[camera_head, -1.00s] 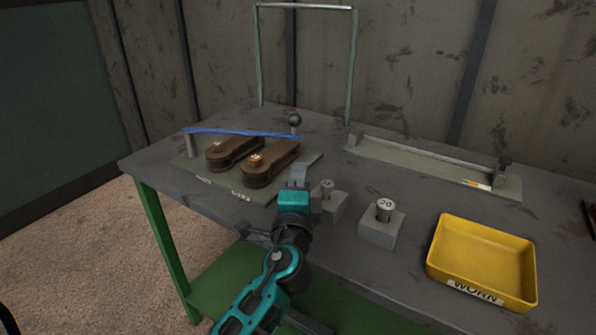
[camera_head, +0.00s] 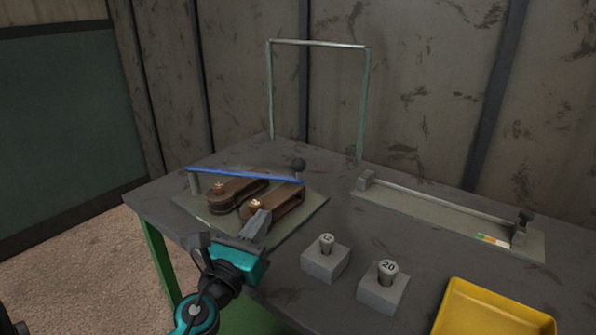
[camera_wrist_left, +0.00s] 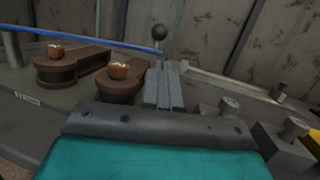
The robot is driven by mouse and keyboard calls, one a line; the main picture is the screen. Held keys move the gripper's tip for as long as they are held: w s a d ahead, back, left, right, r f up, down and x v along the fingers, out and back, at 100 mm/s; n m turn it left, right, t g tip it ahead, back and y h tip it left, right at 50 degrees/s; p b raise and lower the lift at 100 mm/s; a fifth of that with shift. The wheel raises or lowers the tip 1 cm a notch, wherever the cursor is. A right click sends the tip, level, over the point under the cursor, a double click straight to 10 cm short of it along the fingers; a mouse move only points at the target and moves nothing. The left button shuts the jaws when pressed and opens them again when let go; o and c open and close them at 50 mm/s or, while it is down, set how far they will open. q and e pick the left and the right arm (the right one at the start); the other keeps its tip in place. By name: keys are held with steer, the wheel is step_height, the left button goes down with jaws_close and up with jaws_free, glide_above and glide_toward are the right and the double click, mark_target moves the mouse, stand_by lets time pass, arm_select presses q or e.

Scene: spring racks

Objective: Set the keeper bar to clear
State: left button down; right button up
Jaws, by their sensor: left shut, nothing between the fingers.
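The keeper bar is a thin blue bar (camera_head: 240,174) over two brown slotted parts on a plate at the left of the bench. A short post (camera_head: 195,182) is at its left end and a dark ball knob (camera_head: 298,164) at its right end. The bar (camera_wrist_left: 100,43) and knob (camera_wrist_left: 160,32) also show in the left wrist view. My left gripper (camera_head: 262,218) is shut and empty, in front of the right brown part (camera_head: 285,203), short of the knob in the picture. In the wrist view its fingers (camera_wrist_left: 165,72) point toward the knob. My right gripper is out of view.
Two grey blocks with weights, one block (camera_head: 327,262) and one marked 20 (camera_head: 383,291), stand right of my gripper. A yellow tray (camera_head: 490,312) is at lower right. A long rail fixture (camera_head: 450,207) lies at the back right. A green frame (camera_head: 364,105) rises behind.

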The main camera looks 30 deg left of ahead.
mark_target(295, 169)
arm_select(q)
steer(key=shift+s+a+m, duration=0.1)
steer(key=shift+s+m, duration=0.05)
steer(key=shift+m, duration=0.25)
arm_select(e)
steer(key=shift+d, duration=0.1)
arm_select(q)
steer(key=shift+w+r, duration=0.15)
steer(key=shift+w, duration=0.3)
steer(key=p+x, duration=0.1)
steer(key=x, duration=0.5)
steer(key=p+x, duration=0.1)
steer(key=x, duration=0.5)
steer(key=shift+w+f, duration=0.1)
steer(key=shift+f, duration=0.1)
steer(key=shift+w+r, duration=0.1)
steer(key=shift+w, duration=0.4)
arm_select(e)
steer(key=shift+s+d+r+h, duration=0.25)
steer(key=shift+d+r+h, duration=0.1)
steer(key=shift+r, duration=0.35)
arm_select(q)
steer(key=shift+w+p, duration=0.1)
steer(key=shift+p, duration=0.2)
